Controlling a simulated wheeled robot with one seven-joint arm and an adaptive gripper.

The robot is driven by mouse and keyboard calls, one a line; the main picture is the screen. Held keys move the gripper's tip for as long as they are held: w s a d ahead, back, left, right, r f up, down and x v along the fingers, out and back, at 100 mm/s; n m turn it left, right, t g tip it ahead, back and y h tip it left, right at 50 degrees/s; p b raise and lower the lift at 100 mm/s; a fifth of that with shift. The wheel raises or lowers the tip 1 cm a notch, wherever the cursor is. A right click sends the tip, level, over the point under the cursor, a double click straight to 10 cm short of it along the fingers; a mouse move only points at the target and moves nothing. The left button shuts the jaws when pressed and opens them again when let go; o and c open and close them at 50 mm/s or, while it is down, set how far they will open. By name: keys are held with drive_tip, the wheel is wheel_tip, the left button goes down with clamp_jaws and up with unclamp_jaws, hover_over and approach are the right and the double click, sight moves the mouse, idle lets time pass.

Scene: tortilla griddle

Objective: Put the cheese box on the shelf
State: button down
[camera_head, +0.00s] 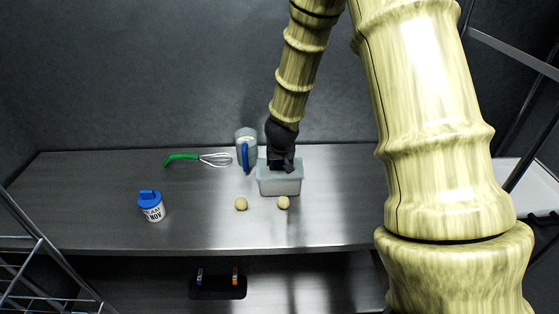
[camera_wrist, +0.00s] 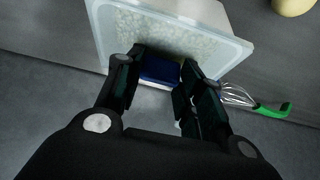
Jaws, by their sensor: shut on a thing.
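The cheese box (camera_head: 280,184) is a pale, translucent open tub on the steel table, right of the pitcher. In the wrist view the cheese box (camera_wrist: 237,50) shows whitish shredded contents. My gripper (camera_head: 281,163) reaches down to its back side. In the wrist view my gripper (camera_wrist: 158,72) has its two dark fingers on either side of a dark blue part at the box's edge, and is shut on it. I cannot tell whether the box is lifted slightly. A lower shelf (camera_head: 310,285) runs under the table; a wire rack (camera_head: 38,245) stands at front left.
A pitcher (camera_head: 246,140) with a blue handle stands close left of the box. A green-handled whisk (camera_head: 185,157) lies further left. A blue-lidded jar (camera_head: 151,207) and two dough balls (camera_head: 241,203) are on the table (camera_head: 90,190). A pale surface (camera_head: 528,185) is at right.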

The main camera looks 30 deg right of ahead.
drive_tip(key=shift+a+f, duration=0.1)
drive_tip(key=shift+f, duration=0.05)
drive_tip(key=c, duration=0.9)
unclamp_jaws()
